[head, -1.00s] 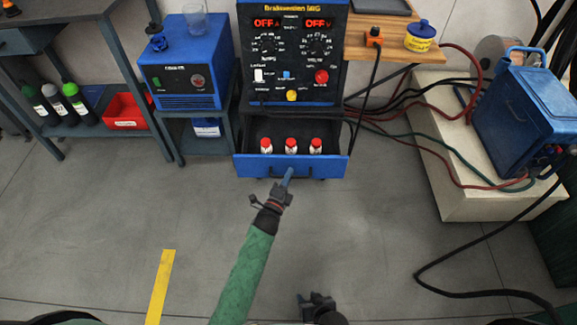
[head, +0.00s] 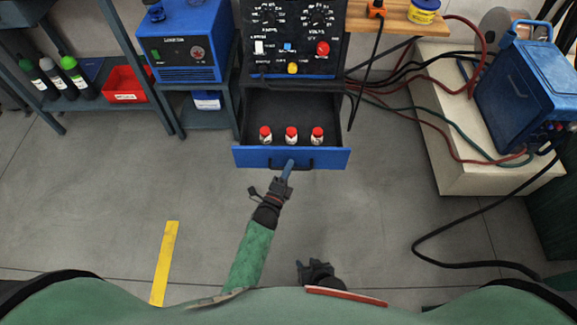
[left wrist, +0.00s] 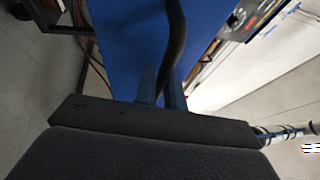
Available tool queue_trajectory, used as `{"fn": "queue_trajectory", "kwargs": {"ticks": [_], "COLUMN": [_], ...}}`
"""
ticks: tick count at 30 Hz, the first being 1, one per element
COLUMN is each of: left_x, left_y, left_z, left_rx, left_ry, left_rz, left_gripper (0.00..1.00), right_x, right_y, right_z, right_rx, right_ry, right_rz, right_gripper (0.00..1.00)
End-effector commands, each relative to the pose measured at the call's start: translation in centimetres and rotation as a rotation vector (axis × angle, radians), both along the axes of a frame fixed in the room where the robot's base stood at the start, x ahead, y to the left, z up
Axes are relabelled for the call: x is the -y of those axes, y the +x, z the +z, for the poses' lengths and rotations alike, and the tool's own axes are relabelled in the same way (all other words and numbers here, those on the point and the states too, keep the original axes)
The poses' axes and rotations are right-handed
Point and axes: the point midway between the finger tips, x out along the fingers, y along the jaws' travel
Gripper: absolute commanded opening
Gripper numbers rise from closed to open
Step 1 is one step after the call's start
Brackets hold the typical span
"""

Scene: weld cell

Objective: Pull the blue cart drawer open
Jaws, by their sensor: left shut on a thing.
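The blue cart drawer (head: 250,157) stands out from the cart below the black control panel, with its dark interior showing. Its black bar handle (head: 306,164) is on the front face. My left gripper (head: 287,169) is shut on the handle. In the left wrist view, the blue fingers (left wrist: 162,88) are on either side of the dark handle bar (left wrist: 174,45), in front of the blue drawer front (left wrist: 125,40). My right gripper (head: 316,268) is low in the head view, away from the drawer; its jaw state is unclear.
Three white bottles with red caps (head: 291,135) stand in the drawer. A shelf with a blue machine (head: 185,48) is at left; a pale block (head: 470,178) with cables and a blue box is at right. The floor before the drawer is clear.

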Motion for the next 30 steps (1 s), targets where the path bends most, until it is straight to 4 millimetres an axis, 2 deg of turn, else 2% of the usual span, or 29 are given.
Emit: {"fn": "queue_trajectory", "kwargs": {"ticks": [4,5,7,8,19,30], "left_x": [-0.1,-0.1,-0.1,-0.1,-0.3,-2.3], "left_y": [0.0,0.0,0.0,0.0,-0.6,-5.5], "left_z": [-0.1,-0.1,-0.1,-0.1,-0.2,-1.2], "left_rx": [-0.003,-0.003,-0.002,-0.002,-0.001,-0.003], "left_ry": [0.001,0.001,0.001,0.001,0.0,0.0], "left_rz": [0.001,0.001,0.001,0.001,0.001,0.001], "left_gripper": [0.0,0.17,0.3,0.32,0.32,0.32], "right_x": [0.0,0.0,0.1,0.1,0.2,0.2], "right_y": [0.0,0.0,0.0,0.0,0.1,0.2], "right_z": [0.0,0.0,-0.1,-0.1,-0.1,-0.2], "right_rx": [0.0,0.0,0.0,0.0,0.0,0.002], "right_ry": [0.0,-0.001,-0.001,-0.001,-0.002,-0.002], "right_rz": [0.0,-0.001,-0.001,-0.001,0.0,0.0], "right_gripper": [0.36,0.36,0.36,0.36,0.36,0.36]}}
